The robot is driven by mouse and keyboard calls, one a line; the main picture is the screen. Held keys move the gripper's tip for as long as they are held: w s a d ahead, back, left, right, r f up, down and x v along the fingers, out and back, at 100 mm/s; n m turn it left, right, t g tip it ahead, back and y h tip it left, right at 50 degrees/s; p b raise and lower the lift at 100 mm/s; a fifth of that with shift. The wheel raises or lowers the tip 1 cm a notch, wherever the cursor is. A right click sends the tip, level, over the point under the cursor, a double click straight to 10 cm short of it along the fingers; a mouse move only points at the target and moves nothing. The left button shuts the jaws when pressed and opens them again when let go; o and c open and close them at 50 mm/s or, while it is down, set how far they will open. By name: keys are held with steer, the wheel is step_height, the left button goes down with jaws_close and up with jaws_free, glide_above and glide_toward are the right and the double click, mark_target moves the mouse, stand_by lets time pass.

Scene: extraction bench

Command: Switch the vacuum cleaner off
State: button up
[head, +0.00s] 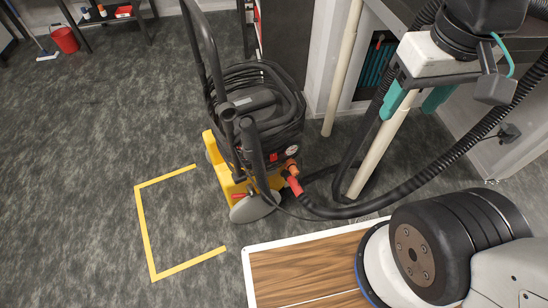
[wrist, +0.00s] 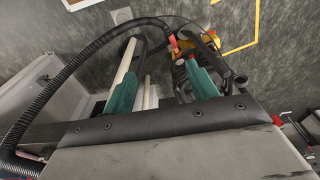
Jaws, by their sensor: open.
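The vacuum cleaner (head: 270,105) stands upright on the floor in the middle of the head view, black with a yellow base and a coiled hose on top. A small red spot, possibly its switch (head: 273,156), shows on its front beside a round gauge (head: 292,150). In the wrist view the cleaner (wrist: 208,40) is partly hidden behind the right finger. My gripper (head: 408,110) is to the right of the cleaner and apart from it in the head view. Its teal fingers are spread and empty, and they also show in the wrist view (wrist: 162,68).
A black corrugated hose (head: 400,190) runs from the red-orange connector (head: 292,180) on the cleaner. Pale table legs (head: 343,65) and a bench (head: 405,12) stand at right. Yellow tape (head: 147,230) marks open floor at left.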

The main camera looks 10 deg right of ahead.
jaws_close()
stand_by(1.9)
